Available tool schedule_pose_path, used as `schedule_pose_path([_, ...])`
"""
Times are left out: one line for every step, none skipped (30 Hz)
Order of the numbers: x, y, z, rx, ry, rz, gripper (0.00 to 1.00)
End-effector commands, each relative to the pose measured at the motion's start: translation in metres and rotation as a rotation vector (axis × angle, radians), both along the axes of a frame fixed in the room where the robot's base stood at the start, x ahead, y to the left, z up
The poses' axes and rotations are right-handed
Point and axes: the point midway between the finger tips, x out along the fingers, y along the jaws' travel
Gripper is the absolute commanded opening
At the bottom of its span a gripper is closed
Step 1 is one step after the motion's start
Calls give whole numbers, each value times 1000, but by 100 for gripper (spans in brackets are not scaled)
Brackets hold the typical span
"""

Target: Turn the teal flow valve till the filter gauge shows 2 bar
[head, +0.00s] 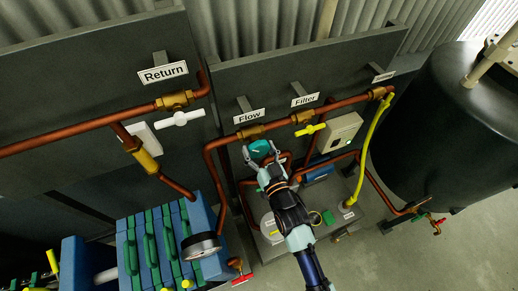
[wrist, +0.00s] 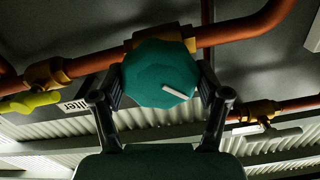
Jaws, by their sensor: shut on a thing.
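The teal flow valve (head: 259,147) is a faceted knob on the copper pipe below the "Flow" sign (head: 249,116). In the wrist view the teal knob (wrist: 152,72) fills the centre, with a white mark that slopes slightly down to the right. My gripper (head: 261,153) is shut on the knob, one finger on each side, and it also shows in the wrist view (wrist: 160,84). A round gauge (head: 202,246) with a white face sits on the blue and green plate stack at the lower left. Its needle and numbers are too small to read.
A yellow valve handle (head: 311,129) sits to the right under the "Filter" sign (head: 304,100). A white valve handle (head: 181,119) is left under "Return". A grey control box (head: 341,132) and a yellow hose (head: 371,135) stand right of my arm. A dark tank (head: 440,125) fills the far right.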

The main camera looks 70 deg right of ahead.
Motion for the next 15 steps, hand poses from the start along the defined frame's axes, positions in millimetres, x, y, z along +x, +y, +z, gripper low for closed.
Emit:
schedule_pose_path([0, 0, 0, 0, 0, 0, 40])
schedule_pose_path([0, 0, 0, -1, 1, 0, 40])
schedule_pose_path([0, 0, 0, -1, 1, 0, 40])
schedule_pose_path([0, 0, 0, -3, 3, 0, 40])
schedule_pose_path([0, 0, 0, -5, 6, 0, 40])
schedule_pose_path([0, 0, 0, -9, 10, 0, 40])
schedule_pose_path([0, 0, 0, -14, 16, 0, 40])
schedule_pose_path([0, 0, 0, -19, 21, 0, 40])
schedule_pose_path([0, 0, 0, -27, 30, 0, 40])
schedule_pose_path([0, 0, 0, -37, 39, 0, 40])
schedule_pose_path([0, 0, 0, -46, 49, 0, 40])
schedule_pose_path([0, 0, -1, -59, 65, 0, 40])
schedule_pose_path([0, 0, -1, -70, 78, 0, 40])
schedule_pose_path([0, 0, -1, -84, 93, 0, 40])
schedule_pose_path([0, 0, -1, -102, 113, 0, 40])
